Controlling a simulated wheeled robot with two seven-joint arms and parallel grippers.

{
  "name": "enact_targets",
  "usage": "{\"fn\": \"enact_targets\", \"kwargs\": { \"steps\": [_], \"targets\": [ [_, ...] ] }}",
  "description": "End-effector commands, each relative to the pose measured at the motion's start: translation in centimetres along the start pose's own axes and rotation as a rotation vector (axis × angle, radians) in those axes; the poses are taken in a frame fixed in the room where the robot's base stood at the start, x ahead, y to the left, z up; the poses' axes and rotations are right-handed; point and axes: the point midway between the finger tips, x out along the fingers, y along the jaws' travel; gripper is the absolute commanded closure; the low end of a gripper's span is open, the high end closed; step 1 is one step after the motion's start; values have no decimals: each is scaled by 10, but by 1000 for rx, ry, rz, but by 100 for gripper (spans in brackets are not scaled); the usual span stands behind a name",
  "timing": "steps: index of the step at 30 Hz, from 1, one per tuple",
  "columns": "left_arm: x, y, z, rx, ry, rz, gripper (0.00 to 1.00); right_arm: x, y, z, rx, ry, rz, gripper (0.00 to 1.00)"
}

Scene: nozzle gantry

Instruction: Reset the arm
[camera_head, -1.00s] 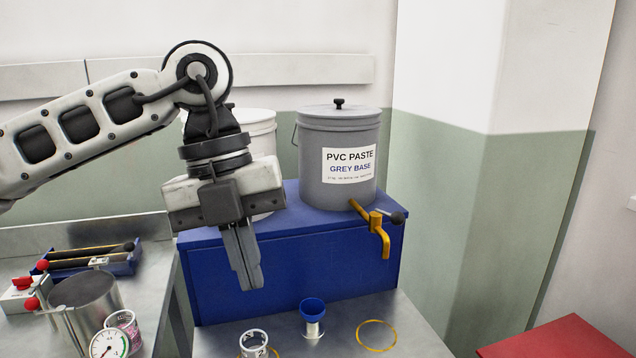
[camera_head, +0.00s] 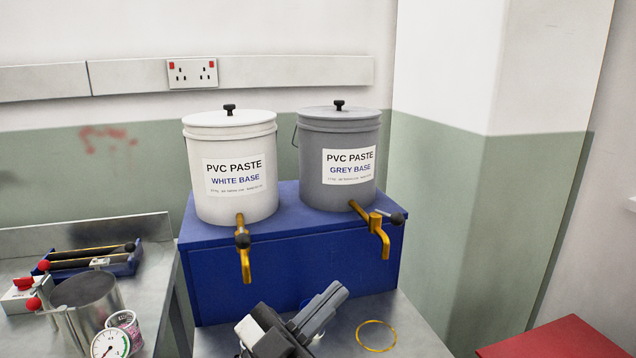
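My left gripper (camera_head: 333,295) is low at the bottom middle, over the steel bench in front of the blue stand. Its grey fingers lie together, pointing up and to the right, and nothing shows between them. The rest of the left arm is out of the picture below. My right gripper is not in view.
White (camera_head: 231,167) and grey (camera_head: 338,158) paste buckets with brass taps stand on the blue stand (camera_head: 292,268). A yellow ring (camera_head: 376,349) marks the bench. At left are a metal pot (camera_head: 86,301), gauge (camera_head: 109,345) and blue tray (camera_head: 122,267). A red surface (camera_head: 560,340) is lower right.

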Motion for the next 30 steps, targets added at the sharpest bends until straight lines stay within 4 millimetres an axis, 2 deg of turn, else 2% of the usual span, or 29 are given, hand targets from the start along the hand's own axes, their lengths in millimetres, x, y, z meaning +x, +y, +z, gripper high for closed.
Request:
{"fn": "enact_targets", "kwargs": {
  "steps": [1,3,5,7,9,12,15,18,21,30],
  "targets": [
    [-28,-4,28,-53,-121,-111,100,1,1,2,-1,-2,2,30],
    [-69,-7,63,-104,-294,-239,100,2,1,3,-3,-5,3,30],
    [-107,-4,89,-146,-438,-323,100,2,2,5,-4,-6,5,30],
    [-154,5,114,-193,-605,-400,100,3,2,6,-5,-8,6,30],
    [-202,19,133,-241,-764,-456,100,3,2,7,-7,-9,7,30],
    [-263,44,148,-304,-965,-505,100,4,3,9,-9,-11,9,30],
    [-311,67,152,-355,-1118,-527,100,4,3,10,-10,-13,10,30],
    [-341,84,152,-391,-1217,-535,100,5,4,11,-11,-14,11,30],
    [-356,92,151,-408,-1266,-535,100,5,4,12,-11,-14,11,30],
    [-359,94,151,-412,-1277,-535,100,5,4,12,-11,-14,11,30]
  ]
}}
